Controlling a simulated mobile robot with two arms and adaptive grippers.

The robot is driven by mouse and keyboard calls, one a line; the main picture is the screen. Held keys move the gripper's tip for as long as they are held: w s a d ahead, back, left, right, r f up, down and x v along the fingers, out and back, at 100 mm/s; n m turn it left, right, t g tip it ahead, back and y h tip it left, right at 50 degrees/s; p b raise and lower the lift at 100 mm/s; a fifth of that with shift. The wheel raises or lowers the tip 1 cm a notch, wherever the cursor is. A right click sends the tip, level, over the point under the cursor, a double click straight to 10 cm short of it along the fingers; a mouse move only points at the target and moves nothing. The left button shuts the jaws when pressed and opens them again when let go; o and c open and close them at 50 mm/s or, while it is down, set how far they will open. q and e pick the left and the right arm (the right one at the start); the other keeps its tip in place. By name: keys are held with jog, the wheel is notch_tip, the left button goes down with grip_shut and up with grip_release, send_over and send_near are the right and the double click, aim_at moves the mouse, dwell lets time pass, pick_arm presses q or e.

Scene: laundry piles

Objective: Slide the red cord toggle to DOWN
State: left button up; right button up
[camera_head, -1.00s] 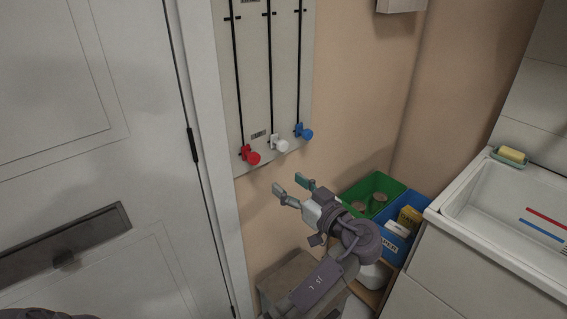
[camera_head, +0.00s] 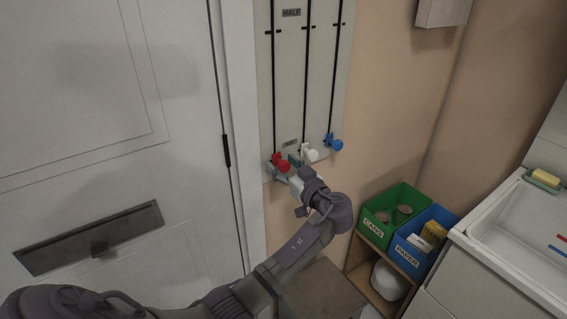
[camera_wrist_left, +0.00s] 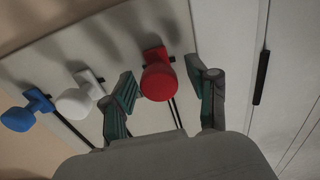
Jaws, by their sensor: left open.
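The red cord toggle (camera_head: 281,164) sits near the bottom of the leftmost dark cord on a pale wall panel (camera_head: 287,90). My left gripper (camera_head: 284,169) is open at the panel's lower edge, right by the red toggle. In the left wrist view the red toggle (camera_wrist_left: 158,76) shows between the two spread fingers of the left gripper (camera_wrist_left: 165,98). I cannot tell whether a finger touches it. A HALF label (camera_head: 291,13) is on the panel above; a lower label near the toggles is too small to read. My right gripper is not in view.
A white toggle (camera_head: 310,154) and a blue toggle (camera_head: 334,143) hang on cords to the right of the red one. A white door (camera_head: 90,150) stands left. Green (camera_head: 374,230) and blue (camera_head: 408,250) bins and a sink (camera_head: 480,215) are at right.

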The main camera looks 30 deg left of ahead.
pick_arm(q)
grip_shut()
dwell(0.4)
